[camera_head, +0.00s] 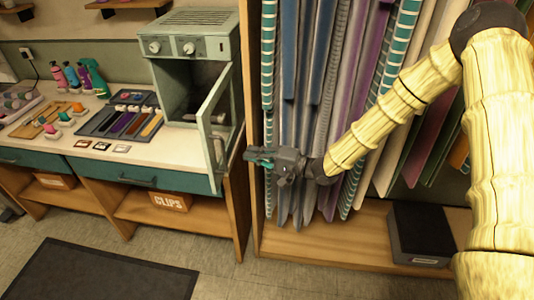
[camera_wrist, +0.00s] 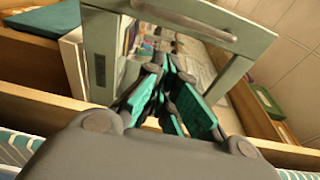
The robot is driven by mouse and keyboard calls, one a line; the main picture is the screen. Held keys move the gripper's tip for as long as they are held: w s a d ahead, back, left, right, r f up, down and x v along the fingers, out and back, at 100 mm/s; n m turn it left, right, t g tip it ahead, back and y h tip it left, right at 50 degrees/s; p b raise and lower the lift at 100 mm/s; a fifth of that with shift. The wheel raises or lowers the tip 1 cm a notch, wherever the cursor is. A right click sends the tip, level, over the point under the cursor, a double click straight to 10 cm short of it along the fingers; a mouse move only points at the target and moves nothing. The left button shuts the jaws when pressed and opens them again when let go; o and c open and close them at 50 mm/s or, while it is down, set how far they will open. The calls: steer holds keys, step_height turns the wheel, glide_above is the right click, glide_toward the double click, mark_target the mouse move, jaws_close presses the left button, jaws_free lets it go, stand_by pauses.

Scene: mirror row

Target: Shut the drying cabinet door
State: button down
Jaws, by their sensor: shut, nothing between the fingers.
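The drying cabinet (camera_head: 192,22) is a pale grey-green box with two knobs on the counter's right end. Its door (camera_head: 217,92) stands open, swung out toward the front right, so the dark inside shows. The door is a framed pane; its frame (camera_wrist: 255,48) and a curved bar handle (camera_wrist: 185,18) show large in the wrist view. My gripper (camera_head: 249,156) has teal fingers and is shut and empty. It is just right of the door's lower free end in the head view. In the wrist view the fingers (camera_wrist: 165,65) overlap the pane; I cannot tell whether they touch it.
A wooden rack (camera_head: 325,228) with hanging fabric strips stands right of the counter, close behind my gripper. Bottles (camera_head: 73,76), a tray of colour strips (camera_head: 120,120) and small jars lie left of the cabinet. A teal drawer front (camera_head: 145,177) is below the counter.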

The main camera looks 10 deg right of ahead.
steer(key=a, duration=0.1)
steer(key=a+p, duration=0.1)
steer(key=a, duration=0.2)
steer(key=shift+s+a+p, duration=0.15)
steer(key=shift+s+p, duration=0.25)
steer(key=shift+a, duration=0.1)
